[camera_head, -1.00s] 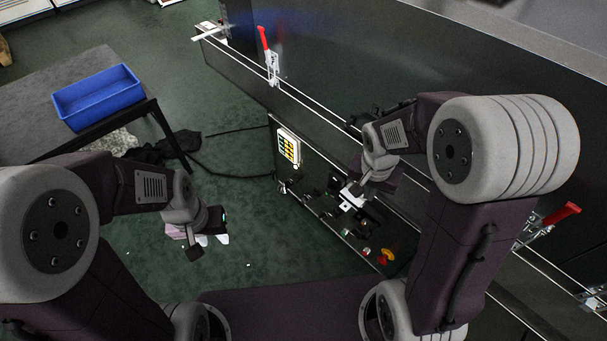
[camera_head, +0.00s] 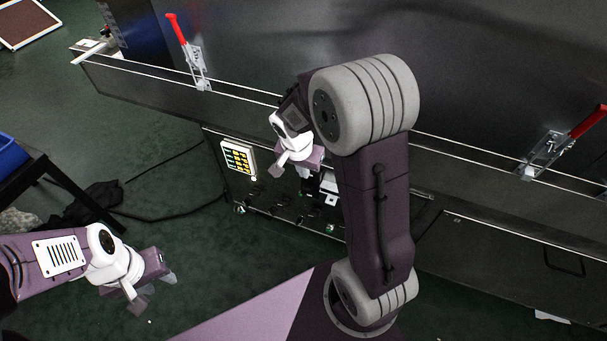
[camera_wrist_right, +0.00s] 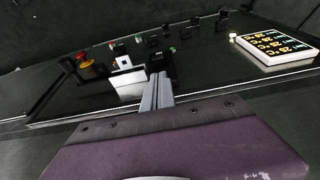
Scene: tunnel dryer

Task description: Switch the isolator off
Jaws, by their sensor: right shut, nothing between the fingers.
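The control panel (camera_head: 268,205) is on the machine's low front, partly behind my right arm. In the right wrist view a red knob on a yellow base (camera_wrist_right: 84,63) sits at the panel's left; in the head view my arm hides it. A white block (camera_wrist_right: 128,80) and several small black switches (camera_wrist_right: 190,29) are on the panel; no label shows which is the isolator. My right gripper (camera_wrist_right: 158,80) is shut and empty, its fingertips over the panel near the white block; contact cannot be told. My left gripper (camera_head: 158,283) is open and empty, over the floor.
A display with yellow digits (camera_head: 238,158) is at the panel's left end. Red-handled clamps (camera_head: 178,32) (camera_head: 585,124) stand along the machine's rail. A dark table with a blue bin (camera_head: 10,155) is at the left edge. Cables lie on the green floor.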

